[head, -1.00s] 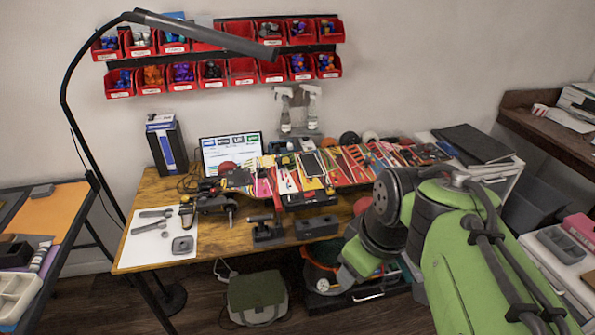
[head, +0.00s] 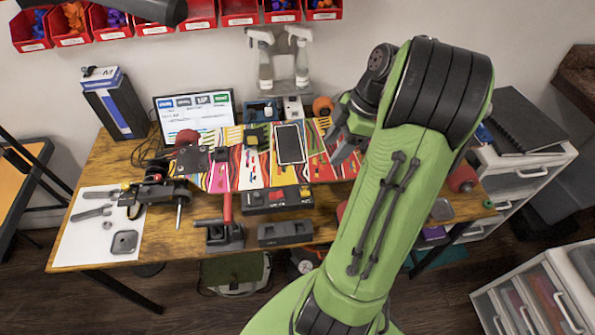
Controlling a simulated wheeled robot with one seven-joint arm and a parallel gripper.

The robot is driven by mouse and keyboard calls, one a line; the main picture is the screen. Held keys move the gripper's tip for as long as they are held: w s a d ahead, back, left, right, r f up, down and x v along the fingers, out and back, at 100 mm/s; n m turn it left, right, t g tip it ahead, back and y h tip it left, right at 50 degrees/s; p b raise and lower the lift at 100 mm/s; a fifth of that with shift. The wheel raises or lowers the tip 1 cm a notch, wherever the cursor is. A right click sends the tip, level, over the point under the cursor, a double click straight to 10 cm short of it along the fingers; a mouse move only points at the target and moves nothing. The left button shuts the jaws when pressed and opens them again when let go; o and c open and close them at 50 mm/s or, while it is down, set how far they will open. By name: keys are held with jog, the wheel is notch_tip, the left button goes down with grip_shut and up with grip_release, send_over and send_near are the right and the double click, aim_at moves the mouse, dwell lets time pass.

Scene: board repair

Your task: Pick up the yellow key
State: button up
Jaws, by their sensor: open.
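My green arm partly hides the gripper and the shelf's right side.
A red-handled tool (head: 226,225) and a grey block (head: 285,233) stand in front. A monitor (head: 195,115) and spray bottles (head: 265,62) stand behind. White paper (head: 75,240) lies at left.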

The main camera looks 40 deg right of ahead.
jog(key=b, duration=0.2)
send_near(307, 184)
jog(key=f, duration=0.1)
jog(key=b+x, duration=0.3)
jog(key=x, duration=0.7)
jog(key=shift+c, duration=0.3)
grip_shut()
